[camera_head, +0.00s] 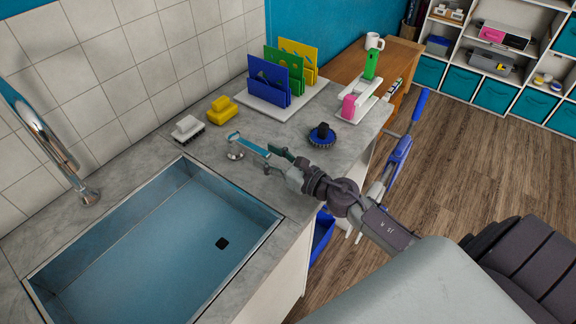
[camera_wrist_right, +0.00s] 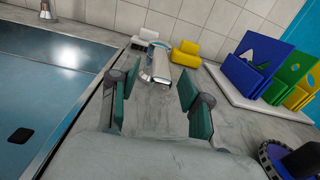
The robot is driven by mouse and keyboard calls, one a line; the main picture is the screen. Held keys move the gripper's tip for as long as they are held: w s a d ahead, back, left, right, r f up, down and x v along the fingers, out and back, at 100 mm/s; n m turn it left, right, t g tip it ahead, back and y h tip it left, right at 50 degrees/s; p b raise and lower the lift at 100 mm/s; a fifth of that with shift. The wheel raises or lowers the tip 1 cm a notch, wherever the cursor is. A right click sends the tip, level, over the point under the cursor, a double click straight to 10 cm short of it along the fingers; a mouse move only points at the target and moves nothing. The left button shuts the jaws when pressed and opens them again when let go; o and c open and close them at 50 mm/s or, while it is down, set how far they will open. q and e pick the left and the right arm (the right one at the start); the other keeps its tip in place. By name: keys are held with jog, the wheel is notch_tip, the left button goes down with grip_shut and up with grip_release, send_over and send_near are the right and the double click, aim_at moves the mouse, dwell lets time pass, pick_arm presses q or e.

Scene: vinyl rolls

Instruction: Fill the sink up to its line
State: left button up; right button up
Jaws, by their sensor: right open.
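The sink (camera_head: 262,238) is a metal-rimmed basin with bluish walls and floor; a small dark square shows low in it. I cannot make out a fill line or tell the water level. A chrome faucet (camera_head: 84,192) curves over its left side, with no stream visible. A chrome lever with a blue top (camera_head: 250,145) stands on the counter by the sink's far right corner. My right gripper (camera_head: 276,161) is open just right of the lever. In the right wrist view the lever (camera_wrist_right: 159,66) lies ahead between the open fingers, apart from them. My left gripper is out of view.
A white brush (camera_head: 187,128) and yellow object (camera_head: 222,110) sit behind the lever. A rack (camera_head: 266,107) of coloured boards stands farther back. A round blue-black brush (camera_head: 322,136) is near the counter's right edge. A white caddy (camera_head: 359,103) holds bottles.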

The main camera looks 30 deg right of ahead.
jog(key=v, duration=0.8)
jog(key=shift+s+d, duration=0.1)
jog(key=shift+s, duration=0.15)
